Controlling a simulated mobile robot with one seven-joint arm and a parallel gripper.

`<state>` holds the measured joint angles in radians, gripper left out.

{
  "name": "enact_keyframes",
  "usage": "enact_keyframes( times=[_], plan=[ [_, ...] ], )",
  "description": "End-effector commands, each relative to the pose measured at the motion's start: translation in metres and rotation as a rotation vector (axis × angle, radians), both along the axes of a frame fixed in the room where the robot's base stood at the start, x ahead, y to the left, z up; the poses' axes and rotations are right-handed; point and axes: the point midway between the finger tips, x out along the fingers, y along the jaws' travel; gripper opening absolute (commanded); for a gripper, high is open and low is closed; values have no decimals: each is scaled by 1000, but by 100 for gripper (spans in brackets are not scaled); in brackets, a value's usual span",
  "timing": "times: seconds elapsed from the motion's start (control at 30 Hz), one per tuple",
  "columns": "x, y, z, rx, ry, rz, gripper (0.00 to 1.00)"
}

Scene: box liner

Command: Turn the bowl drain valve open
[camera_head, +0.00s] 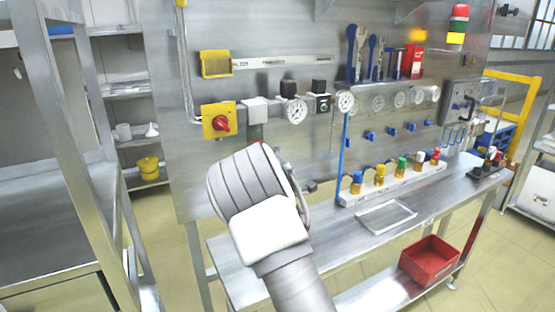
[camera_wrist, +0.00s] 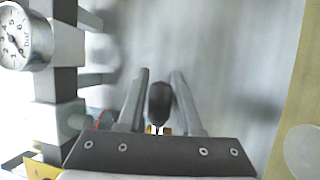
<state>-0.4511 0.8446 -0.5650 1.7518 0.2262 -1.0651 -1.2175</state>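In the wrist view, my gripper (camera_wrist: 160,76) is open, its two fingers standing on either side of a dark, rounded knob-like part (camera_wrist: 160,103). A gap shows on each side of this part, and a little brass colour shows just below it. It may be the bowl drain valve's handle, but its lower end is hidden by the gripper body. In the head view, my arm reaches up to the panel below the row of regulators, and my wrist hides the fingers and whatever is between them. A grey filter body (camera_head: 256,128) shows just above my wrist.
A pressure gauge (camera_wrist: 22,38) and dark and grey fittings (camera_wrist: 58,95) stand left of the fingers in the wrist view. In the head view, a yellow plate with a red knob (camera_head: 221,123) is left of my wrist.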

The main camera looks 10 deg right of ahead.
Motion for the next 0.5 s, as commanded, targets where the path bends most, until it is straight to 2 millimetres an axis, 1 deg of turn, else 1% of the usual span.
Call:
enact_keyframes(
  times=[0.03,0.1,0.17,0.5],
  plan=[
    [0,0,0,0,0,0,23],
    [0,0,0,0,0,0,10],
    [0,0,0,0,0,0,0],
    [0,0,0,0,-1,0,0]
  ],
)
